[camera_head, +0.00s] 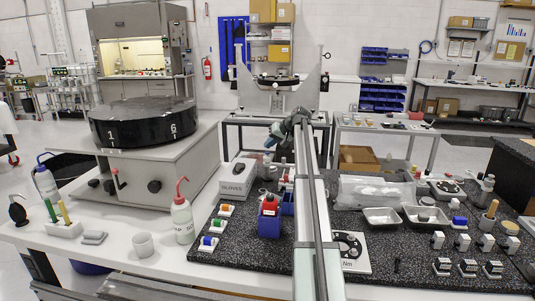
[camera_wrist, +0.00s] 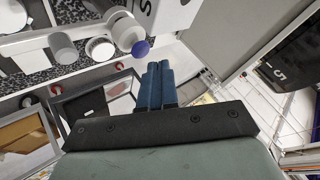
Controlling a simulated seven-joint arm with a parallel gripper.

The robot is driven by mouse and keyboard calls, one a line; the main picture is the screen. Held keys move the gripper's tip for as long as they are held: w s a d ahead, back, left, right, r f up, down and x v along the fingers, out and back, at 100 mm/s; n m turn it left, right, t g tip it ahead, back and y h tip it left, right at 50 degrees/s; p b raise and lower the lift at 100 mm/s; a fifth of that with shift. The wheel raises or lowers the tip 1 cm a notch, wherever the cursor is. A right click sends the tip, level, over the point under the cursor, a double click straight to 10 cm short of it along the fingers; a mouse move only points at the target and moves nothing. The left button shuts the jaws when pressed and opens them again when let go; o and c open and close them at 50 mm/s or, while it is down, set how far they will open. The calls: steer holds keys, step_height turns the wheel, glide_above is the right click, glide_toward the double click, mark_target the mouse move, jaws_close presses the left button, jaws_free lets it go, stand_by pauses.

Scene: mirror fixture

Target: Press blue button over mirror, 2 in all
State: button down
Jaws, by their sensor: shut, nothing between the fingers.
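The blue button (camera_head: 207,241) sits on a small white base at the front left of the black speckled mat in the head view. A green button and an orange-yellow button stand in a row behind it. I cannot identify a mirror with certainty; a black oval piece on a stand (camera_head: 18,212) is at the far left. My gripper (camera_head: 272,140) is beyond the mat's back edge, far from the blue button. In the wrist view my gripper's blue fingers (camera_wrist: 155,85) are together and empty. The blue button cannot be made out in the wrist view.
My arm crosses the middle of the mat. A red-capped bottle in a blue holder (camera_head: 269,220) stands right of the buttons, and a white wash bottle (camera_head: 182,215) left of them. Metal trays (camera_head: 382,218) and several small white blocks lie at right.

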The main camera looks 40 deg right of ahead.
steer(key=shift+r, duration=0.15)
steer(key=shift+r, duration=2.35)
stand_by(1.0)
step_height(320, 180, up, 4)
steer(key=shift+f, duration=0.1)
steer(key=shift+f, duration=0.1)
stand_by(0.3)
steer(key=shift+f, duration=4.35)
steer(key=shift+f, duration=0.15)
steer(key=shift+f, duration=0.25)
